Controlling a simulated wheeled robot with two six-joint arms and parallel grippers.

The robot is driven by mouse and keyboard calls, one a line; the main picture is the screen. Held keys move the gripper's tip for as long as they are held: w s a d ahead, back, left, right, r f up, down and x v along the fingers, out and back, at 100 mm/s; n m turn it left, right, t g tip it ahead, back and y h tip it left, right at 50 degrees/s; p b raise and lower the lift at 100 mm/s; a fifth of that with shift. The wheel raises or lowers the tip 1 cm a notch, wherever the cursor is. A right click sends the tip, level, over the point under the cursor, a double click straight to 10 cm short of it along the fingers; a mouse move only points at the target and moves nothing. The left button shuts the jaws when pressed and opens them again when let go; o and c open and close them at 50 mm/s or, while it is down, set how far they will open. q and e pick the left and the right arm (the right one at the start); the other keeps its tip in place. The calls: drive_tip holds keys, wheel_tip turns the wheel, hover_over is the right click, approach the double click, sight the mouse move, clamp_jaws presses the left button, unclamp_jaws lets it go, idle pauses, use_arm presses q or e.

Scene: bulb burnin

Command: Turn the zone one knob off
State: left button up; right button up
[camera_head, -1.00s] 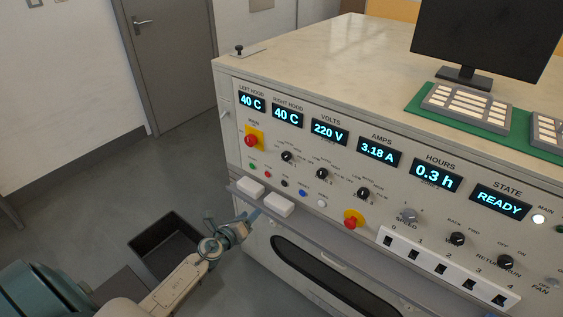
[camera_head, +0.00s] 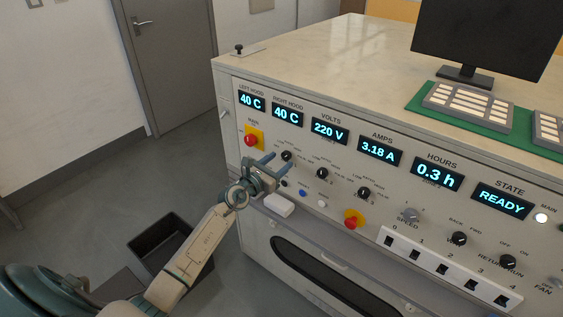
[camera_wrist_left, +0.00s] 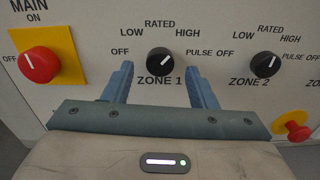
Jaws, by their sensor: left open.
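The zone one knob (camera_head: 287,156) is a small round black knob on the cream front panel. My left gripper (camera_head: 276,164) is open and empty just in front of the panel. In the left wrist view its two blue fingers (camera_wrist_left: 158,80) stand apart to the left and right of the knob, their tips near its height. I cannot tell how deep they reach. My right gripper is not in view.
The red main knob (camera_wrist_left: 39,64) on its yellow plate is left of zone one; the zone two knob (camera_wrist_left: 265,64) is to its right. Another red knob (camera_head: 353,221) sits lower right. A shelf with a white block (camera_head: 279,205) juts out below. A dark bin (camera_head: 150,240) stands on the floor.

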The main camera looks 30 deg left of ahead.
use_arm(q)
drive_tip(key=shift+w+d, duration=0.2)
drive_tip(key=shift+w, duration=0.8)
drive_tip(key=c, duration=1)
